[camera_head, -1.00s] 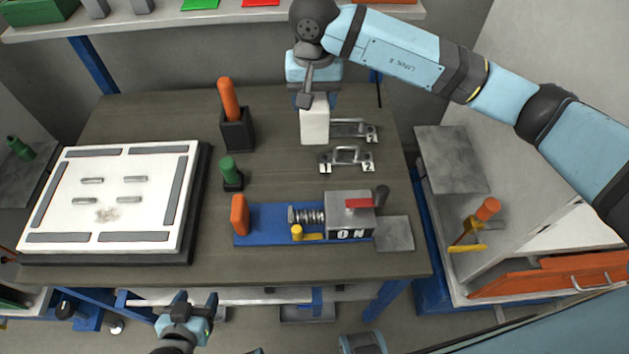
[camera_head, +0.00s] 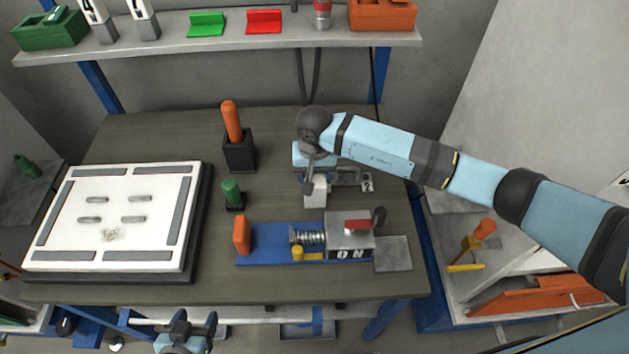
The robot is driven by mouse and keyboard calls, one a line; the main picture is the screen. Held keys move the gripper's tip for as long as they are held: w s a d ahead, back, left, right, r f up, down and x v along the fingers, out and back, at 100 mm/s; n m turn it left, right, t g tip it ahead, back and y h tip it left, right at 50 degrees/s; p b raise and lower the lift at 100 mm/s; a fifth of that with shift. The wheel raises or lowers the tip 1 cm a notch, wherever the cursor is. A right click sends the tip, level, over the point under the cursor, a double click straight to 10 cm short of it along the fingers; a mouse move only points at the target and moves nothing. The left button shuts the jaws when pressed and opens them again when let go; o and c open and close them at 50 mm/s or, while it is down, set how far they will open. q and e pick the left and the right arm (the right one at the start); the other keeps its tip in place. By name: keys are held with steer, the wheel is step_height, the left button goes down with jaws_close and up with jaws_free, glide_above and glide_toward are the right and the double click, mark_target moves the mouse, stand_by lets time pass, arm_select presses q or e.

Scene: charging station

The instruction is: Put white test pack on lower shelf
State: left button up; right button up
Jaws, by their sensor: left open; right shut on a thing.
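The white test pack (camera_head: 315,193) is a small white block above the middle of the workbench. My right gripper (camera_head: 315,172) points down and is shut on its upper part. The pack hangs just behind the blue switch fixture; whether it touches the bench is unclear. My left gripper (camera_head: 188,330) is open and empty in front of the bench's front edge, at the bottom of the view. A pale shelf edge (camera_head: 255,316) shows beneath the bench; most of it is hidden by the benchtop.
The switch fixture (camera_head: 275,245) stands at the front. A metal bracket (camera_head: 367,182) is partly hidden by my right arm. The orange-handled tool (camera_head: 231,121), green knob (camera_head: 231,190) and white panel (camera_head: 120,215) stand left. An upper shelf (camera_head: 175,45) holds several items.

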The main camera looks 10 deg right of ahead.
steer(key=shift+f, duration=1.7)
steer(key=shift+f, duration=0.15)
steer(key=o, duration=1.3)
steer(key=shift+c, duration=0.2)
